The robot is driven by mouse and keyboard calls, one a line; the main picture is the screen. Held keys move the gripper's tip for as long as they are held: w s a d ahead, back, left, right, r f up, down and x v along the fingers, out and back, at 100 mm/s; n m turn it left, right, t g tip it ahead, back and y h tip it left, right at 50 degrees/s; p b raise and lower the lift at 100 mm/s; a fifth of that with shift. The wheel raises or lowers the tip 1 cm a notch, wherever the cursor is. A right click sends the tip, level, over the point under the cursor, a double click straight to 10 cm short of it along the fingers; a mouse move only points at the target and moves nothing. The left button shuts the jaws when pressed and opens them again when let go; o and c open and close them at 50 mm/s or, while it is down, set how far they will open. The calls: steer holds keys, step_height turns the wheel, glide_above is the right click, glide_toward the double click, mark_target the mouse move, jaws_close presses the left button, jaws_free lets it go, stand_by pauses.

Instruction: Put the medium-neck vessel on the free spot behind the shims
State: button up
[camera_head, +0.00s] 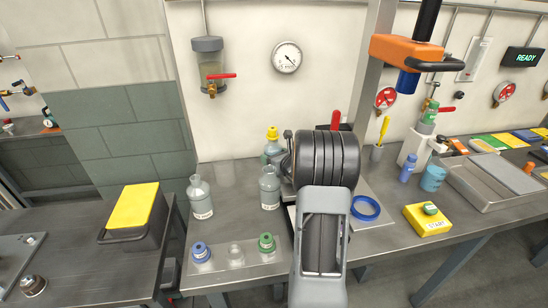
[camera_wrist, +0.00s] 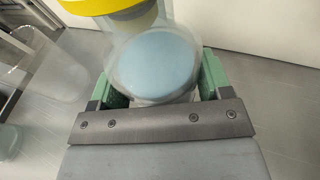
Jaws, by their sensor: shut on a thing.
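My gripper (camera_wrist: 162,92) is shut on a clear vessel with a yellow cap (camera_wrist: 100,5); its green fingers lie on both sides of the glass body (camera_wrist: 150,65). A pale blue disc shows through the glass. In the head view a yellow-capped vessel (camera_head: 272,148) stands at the bench's back, just left of my dark wrist, which hides most of my gripper. Two uncapped grey-glass vessels stand on the bench, one at the left (camera_head: 200,199) and one nearer my arm (camera_head: 269,190). Flat coloured pieces (camera_head: 490,142) at the back right may be the shims.
Blue, clear and green caps (camera_head: 235,252) sit on the bench's front. A blue ring (camera_head: 365,208) lies right of my arm. A yellow START box (camera_head: 428,220), a grey tray (camera_head: 490,185) and an orange-headed stand (camera_head: 405,52) are at the right. Bench between the vessels is bare.

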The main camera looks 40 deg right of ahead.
mark_target(277, 150)
steer(key=shift+f, duration=0.1)
steer(key=o, duration=1.2)
steer(key=shift+o, duration=0.2)
steer(key=shift+f, duration=0.1)
steer(key=r, duration=0.4)
steer(key=shift+s+a+r+b, duration=0.15)
steer(key=shift+s+r+b, duration=0.05)
steer(key=shift+s+b, duration=0.15)
steer(key=s+r, duration=0.1)
steer(key=s+a+r, duration=0.1)
steer(key=r, duration=0.1)
steer(key=s+a+r, duration=0.1)
steer(key=s+r, duration=0.1)
steer(key=s+a+r, duration=0.3)
steer(key=s+a, duration=0.1)
steer(key=s, duration=0.4)
steer(key=shift+r, duration=0.4)
